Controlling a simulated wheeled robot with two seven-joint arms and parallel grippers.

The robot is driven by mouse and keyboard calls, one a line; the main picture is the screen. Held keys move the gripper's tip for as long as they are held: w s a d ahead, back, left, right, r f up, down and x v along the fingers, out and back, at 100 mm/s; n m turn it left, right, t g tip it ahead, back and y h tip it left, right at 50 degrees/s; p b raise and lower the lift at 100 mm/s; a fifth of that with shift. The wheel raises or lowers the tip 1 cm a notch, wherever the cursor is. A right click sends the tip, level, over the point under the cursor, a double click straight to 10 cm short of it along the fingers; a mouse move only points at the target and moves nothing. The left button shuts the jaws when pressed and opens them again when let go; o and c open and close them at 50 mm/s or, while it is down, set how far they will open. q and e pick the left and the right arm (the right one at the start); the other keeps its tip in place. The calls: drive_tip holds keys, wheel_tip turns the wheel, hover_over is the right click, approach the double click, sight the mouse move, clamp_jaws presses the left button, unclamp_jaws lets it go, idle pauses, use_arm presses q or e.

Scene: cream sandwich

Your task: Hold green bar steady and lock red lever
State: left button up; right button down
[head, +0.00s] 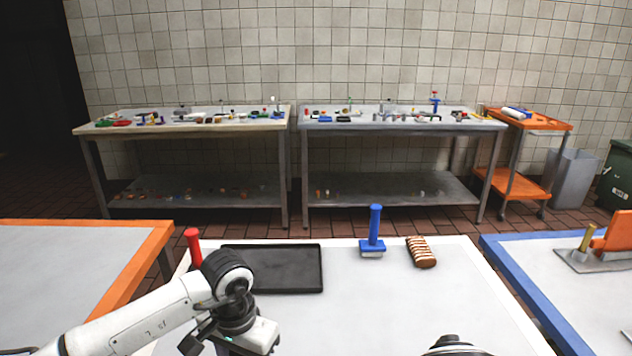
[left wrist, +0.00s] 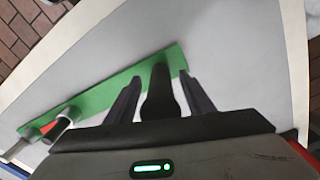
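The green bar (left wrist: 95,97) lies on the pale table in the left wrist view, running from lower left to upper right. My left gripper (left wrist: 160,82) is over it with its two dark fingers apart. A dark upright shape (left wrist: 158,95) stands between the fingers, with gaps beside it; I cannot tell whether it belongs to the bar. The red lever (head: 193,245) stands up behind my left arm in the head view. A red part with grey ends (left wrist: 60,130) shows near the bar's lower left end. My left gripper's fingertips are hidden in the head view.
A black tray (head: 305,270), a blue-handled press (head: 374,230) and a striped brown pastry (head: 421,253) are on the white table (head: 400,310). The table's middle right is clear. Orange-edged (head: 70,270) and blue-edged (head: 575,280) tables flank it. My right arm's dark part shows at bottom.

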use_arm(q)
drive_tip(key=shift+a+r, duration=0.1)
drive_tip(key=shift+r, duration=4.3)
drive_tip(key=o, duration=0.6)
drive_tip(key=shift+c, duration=0.2)
